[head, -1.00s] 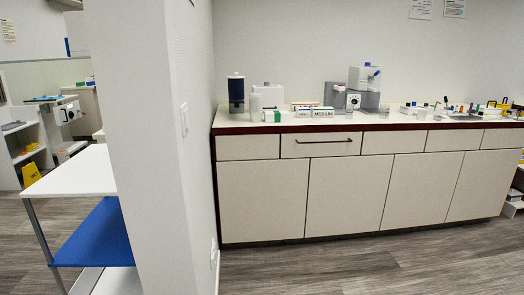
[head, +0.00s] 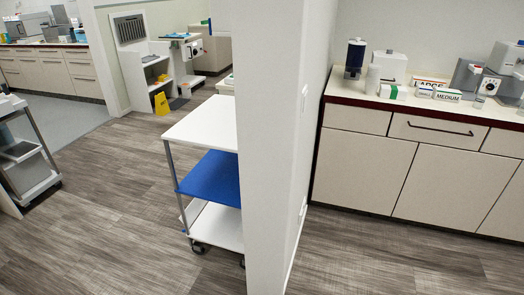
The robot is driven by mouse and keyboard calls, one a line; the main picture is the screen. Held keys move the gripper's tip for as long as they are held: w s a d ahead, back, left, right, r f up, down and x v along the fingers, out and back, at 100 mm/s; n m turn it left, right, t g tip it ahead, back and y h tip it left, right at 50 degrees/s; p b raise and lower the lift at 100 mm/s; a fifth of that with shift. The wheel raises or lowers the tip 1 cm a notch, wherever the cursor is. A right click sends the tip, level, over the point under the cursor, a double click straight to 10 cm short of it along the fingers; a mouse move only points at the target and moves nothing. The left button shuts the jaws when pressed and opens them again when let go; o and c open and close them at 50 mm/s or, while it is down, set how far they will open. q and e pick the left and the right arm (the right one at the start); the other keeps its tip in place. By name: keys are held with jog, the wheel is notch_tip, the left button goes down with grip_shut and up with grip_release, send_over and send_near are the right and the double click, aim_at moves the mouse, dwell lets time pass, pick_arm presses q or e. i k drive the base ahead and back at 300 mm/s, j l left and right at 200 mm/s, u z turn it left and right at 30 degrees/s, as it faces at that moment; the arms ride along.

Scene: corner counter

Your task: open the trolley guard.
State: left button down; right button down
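A trolley (head: 205,125) with a white top, a blue middle shelf (head: 212,178) and a white bottom shelf stands left of the wall end. It has grey legs and dark wheels, and its right part is hidden behind the wall. I cannot make out a guard on it. A second trolley or cart (head: 28,160) with grey posts and light shelves is cut off at the left edge. Neither of my grippers is in view.
A white wall end (head: 265,150) stands between the trolley and a counter (head: 420,165) with boxes and devices at the right. A yellow floor sign (head: 161,103) stands at the back. Wood-look floor (head: 120,215) is free at the left and front.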

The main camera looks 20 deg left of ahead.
aim_at(195, 205)
jog(key=i+j+u, duration=0.1)
jog(key=j, duration=0.35)
jog(key=i+j, duration=0.25)
jog(key=j, duration=0.15)
jog(key=i+j+u, duration=0.15)
jog(key=j, duration=0.25)
jog(key=i+j, duration=0.25)
jog(key=j, duration=0.15)
jog(key=j+u, duration=0.05)
